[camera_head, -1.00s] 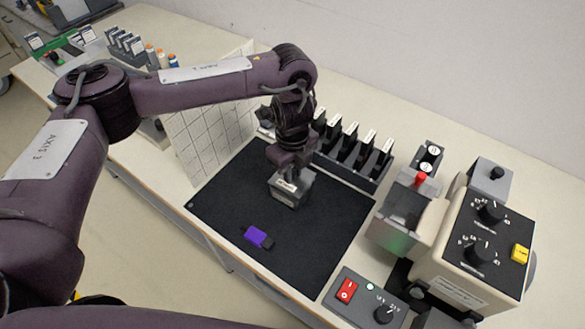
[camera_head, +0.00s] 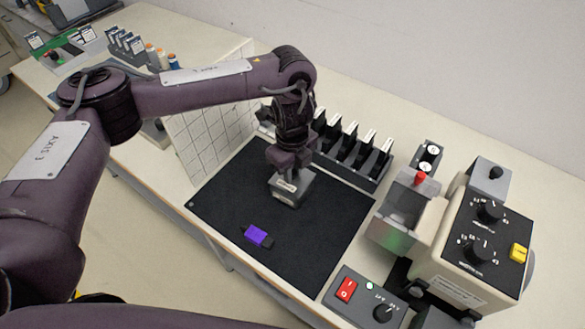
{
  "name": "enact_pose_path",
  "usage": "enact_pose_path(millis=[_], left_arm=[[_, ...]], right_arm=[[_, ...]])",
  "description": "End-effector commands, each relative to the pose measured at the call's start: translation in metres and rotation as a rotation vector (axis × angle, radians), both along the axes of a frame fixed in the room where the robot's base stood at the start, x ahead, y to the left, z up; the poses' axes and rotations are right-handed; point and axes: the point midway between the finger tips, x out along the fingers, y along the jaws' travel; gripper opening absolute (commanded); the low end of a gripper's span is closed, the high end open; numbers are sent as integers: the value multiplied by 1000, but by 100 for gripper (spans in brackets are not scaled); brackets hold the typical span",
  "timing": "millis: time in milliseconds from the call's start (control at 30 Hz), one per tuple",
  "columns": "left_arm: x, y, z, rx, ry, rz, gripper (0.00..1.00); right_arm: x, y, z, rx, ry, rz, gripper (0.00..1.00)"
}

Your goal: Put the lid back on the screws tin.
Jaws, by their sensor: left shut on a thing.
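The screws tin (camera_head: 289,196) is a small grey box with a pale label on its near side. It stands on the black mat towards the back. My left gripper (camera_head: 287,174) points down at the top of the tin and is shut on a grey piece there, which looks like the lid. The fingers and wrist hide much of the top. I cannot tell whether the lid is fully seated or just above the rim. My right gripper is not in view.
A purple and black object (camera_head: 258,236) lies on the black mat (camera_head: 225,205) in front of the tin. A rack of black holders (camera_head: 350,155) stands behind. A machine with knobs (camera_head: 480,240) and a switch box (camera_head: 365,300) stand to the right. A white grid panel (camera_head: 205,135) stands left.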

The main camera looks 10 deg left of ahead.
Motion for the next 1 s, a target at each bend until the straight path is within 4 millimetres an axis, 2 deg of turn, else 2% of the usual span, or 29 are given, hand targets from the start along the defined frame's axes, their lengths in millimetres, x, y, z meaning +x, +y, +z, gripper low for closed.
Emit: enact_pose_path(millis=[367,400,533,567,767,900,1000], left_arm=[[0,0,0,0,0,0,0],[0,0,0,0,0,0,24],[0,0,0,0,0,0,41],[0,0,0,0,0,0,44],[0,0,0,0,0,0,45],[0,0,0,0,0,0,64],[0,0,0,0,0,0,66]], right_arm=[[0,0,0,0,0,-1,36],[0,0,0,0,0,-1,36],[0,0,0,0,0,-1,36],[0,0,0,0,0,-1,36],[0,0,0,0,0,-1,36],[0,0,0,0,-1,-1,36],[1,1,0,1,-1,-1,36]])
